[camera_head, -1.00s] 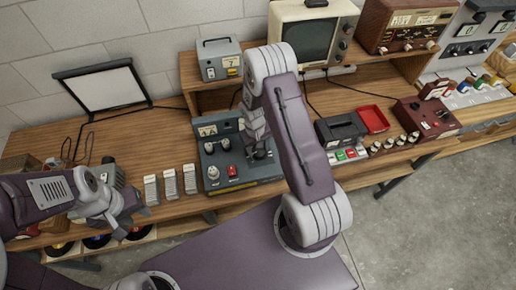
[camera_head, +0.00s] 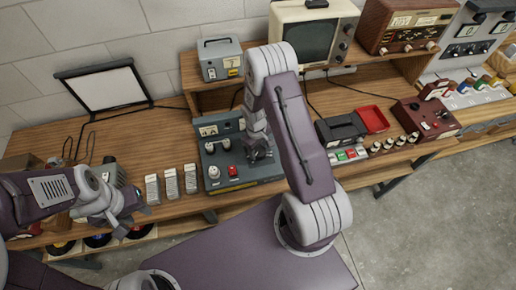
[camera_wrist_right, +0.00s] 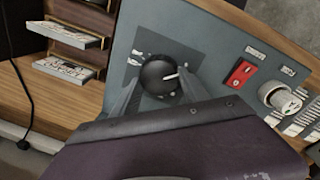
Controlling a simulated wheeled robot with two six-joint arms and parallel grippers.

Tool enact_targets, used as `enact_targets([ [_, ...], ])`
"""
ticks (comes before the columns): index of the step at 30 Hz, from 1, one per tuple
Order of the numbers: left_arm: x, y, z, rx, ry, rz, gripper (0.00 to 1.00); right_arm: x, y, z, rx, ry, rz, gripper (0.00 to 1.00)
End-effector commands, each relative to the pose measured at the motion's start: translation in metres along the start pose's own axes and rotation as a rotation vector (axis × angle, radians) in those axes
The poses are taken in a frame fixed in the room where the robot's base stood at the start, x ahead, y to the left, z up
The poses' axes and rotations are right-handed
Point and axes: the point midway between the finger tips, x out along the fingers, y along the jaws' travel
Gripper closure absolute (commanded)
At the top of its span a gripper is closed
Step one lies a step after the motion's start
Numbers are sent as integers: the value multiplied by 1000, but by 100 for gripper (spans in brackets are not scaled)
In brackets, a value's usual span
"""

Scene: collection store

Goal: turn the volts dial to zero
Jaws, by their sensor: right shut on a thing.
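A black round dial (camera_wrist_right: 159,77) with a white pointer line sits on a blue-grey panel (camera_wrist_right: 202,54) in the right wrist view. The pointer points to the right of that picture. Small printed labels lie beside the dial; I cannot read them. My right gripper (camera_wrist_right: 160,88) is shut on the dial, one finger on each side. In the head view my right gripper (camera_head: 259,152) is over the right part of the panel (camera_head: 240,188) and hides most of the dial. My left gripper (camera_head: 128,208) is open and empty near the bench's left front edge.
A red switch (camera_wrist_right: 239,74) and a pale knob (camera_wrist_right: 278,97) are on the same panel. Several grey-white blocks (camera_head: 171,184) stand left of the panel. A black box (camera_head: 341,128) and red tray (camera_head: 374,118) are on the right.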

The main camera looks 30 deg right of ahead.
Motion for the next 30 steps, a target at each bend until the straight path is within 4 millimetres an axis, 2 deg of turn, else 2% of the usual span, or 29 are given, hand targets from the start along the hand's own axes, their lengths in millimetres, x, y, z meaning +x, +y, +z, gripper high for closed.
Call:
enact_targets([
  [8,0,0,0,0,0,0,64,-1,1,-2,-3,4,3,88],
  [9,0,0,0,0,0,0,64,-1,1,-2,-3,4,3,37],
  [10,0,0,0,0,0,0,64,-1,1,-1,-3,4,2,29],
  [11,0,0,0,0,0,0,64,-1,1,-1,-3,3,2,26],
  [19,0,0,0,0,0,0,64,-1,0,-1,-1,2,1,26],
  [22,2,0,0,0,0,0,64,-7,1,-1,-1,3,2,26],
  [26,8,0,1,0,0,0,64,-28,1,-2,0,7,4,26],
  [30,14,0,2,0,0,0,64,-59,1,-2,0,8,5,26],
])
